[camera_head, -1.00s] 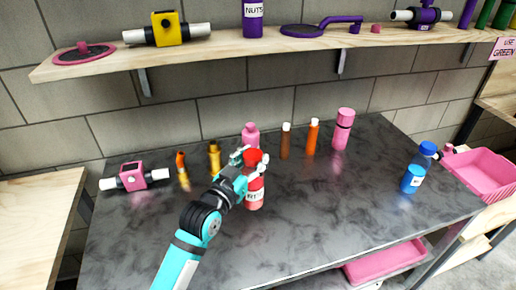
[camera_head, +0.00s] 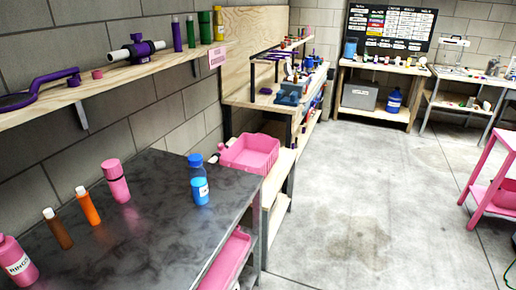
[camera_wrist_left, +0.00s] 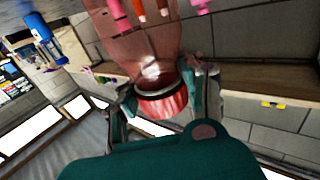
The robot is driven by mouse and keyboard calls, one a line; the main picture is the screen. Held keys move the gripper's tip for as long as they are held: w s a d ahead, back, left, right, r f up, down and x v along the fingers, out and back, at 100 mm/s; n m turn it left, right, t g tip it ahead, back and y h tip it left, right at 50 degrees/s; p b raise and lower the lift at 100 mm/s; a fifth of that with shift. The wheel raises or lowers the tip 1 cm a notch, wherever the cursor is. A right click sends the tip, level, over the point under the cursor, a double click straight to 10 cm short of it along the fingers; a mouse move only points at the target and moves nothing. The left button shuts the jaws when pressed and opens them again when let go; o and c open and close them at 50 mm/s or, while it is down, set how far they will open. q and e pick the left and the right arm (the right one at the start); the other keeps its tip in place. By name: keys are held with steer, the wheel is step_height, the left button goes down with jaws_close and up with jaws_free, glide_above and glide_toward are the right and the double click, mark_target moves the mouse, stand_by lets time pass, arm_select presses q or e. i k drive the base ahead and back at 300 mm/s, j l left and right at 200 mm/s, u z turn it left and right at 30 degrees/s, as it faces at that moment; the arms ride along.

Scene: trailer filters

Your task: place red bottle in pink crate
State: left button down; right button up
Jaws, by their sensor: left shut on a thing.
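The red bottle (camera_wrist_left: 150,45) fills the upper middle of the left wrist view. Its ribbed red cap (camera_wrist_left: 165,104) is between the fingers. My left gripper (camera_wrist_left: 166,96) is shut on it. Neither gripper nor the red bottle shows in the head view. A pink crate (camera_head: 250,153) stands on a wooden bench past the dark table's right end, its inside looking empty. Another pink crate (camera_head: 225,262) is on a shelf below the dark tabletop, partly cut off by the table edge.
The dark table (camera_head: 155,215) holds a blue bottle (camera_head: 199,182), a pink bottle (camera_head: 115,182), an orange bottle (camera_head: 88,206) and a brown bottle (camera_head: 57,229). A wall shelf (camera_head: 140,77) runs above. The floor (camera_head: 370,190) to the right is open.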

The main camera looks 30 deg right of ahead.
mark_target(250, 159)
steer(key=i+l+z, duration=0.25)
steer(key=l+z, duration=0.15)
steer(key=i+l+z, duration=0.25)
steer(key=z, duration=0.15)
steer(key=i+l+z, duration=0.35)
steer(key=i+z, duration=0.4)
steer(key=i+l+u, duration=0.2)
steer(key=i, duration=0.35)
steer(key=i+l+u, duration=0.2)
steer(key=i, duration=0.35)
steer(key=i+l+u, duration=0.15)
steer(key=i+l, duration=0.3)
steer(key=i+l+u, duration=0.6)
steer(key=i+j, duration=0.05)
